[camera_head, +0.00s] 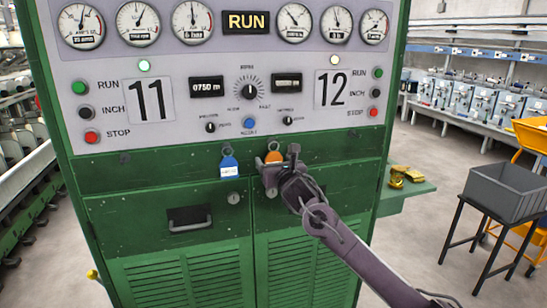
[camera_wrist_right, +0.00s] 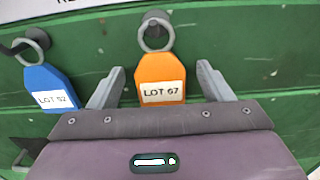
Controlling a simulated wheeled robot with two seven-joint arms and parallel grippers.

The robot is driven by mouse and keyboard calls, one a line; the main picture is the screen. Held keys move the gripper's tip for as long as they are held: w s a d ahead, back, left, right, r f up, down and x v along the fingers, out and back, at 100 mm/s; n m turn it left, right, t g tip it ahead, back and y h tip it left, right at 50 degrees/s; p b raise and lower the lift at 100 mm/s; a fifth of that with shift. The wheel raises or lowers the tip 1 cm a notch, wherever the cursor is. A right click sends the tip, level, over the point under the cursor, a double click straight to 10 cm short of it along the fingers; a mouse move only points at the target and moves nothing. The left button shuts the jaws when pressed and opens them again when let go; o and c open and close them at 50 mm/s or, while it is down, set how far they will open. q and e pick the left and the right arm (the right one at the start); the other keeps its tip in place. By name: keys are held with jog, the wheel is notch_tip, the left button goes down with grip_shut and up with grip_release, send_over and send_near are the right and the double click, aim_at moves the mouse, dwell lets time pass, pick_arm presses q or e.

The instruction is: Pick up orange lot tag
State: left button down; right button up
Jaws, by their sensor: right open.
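The orange lot tag (camera_wrist_right: 161,75) hangs by a metal ring from a hook on the green cabinet front, its label reading LOT 67. In the head view the orange tag (camera_head: 274,157) shows only in part behind my right gripper (camera_head: 270,165). In the right wrist view my right gripper (camera_wrist_right: 160,88) is open, with one finger on each side of the orange tag and a visible gap to each. A blue tag (camera_wrist_right: 47,89) labelled LOT 52 hangs from its own ring to the left; it also shows in the head view (camera_head: 229,166). My left gripper is out of view.
The green cabinet (camera_head: 155,176) carries a panel of gauges, buttons and knobs above the tags. A small green shelf (camera_head: 408,190) with brass-coloured pieces juts out at its right side. A grey crate (camera_head: 505,190) stands on a black stand further right, with open floor between.

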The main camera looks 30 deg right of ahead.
jog(key=shift+c, duration=0.4)
jog(key=c, duration=1)
jog(key=shift+o, duration=0.2)
jog(key=shift+r, duration=0.1)
jog(key=shift+r+b, duration=0.65)
jog(key=shift+b, duration=0.1)
jog(key=b+v, duration=0.6)
jog(key=v, duration=1.2)
jog(key=shift+d+r, duration=0.1)
jog(key=shift+r+p, duration=0.65)
jog(key=shift+p, duration=0.05)
jog(key=shift+f, duration=0.1)
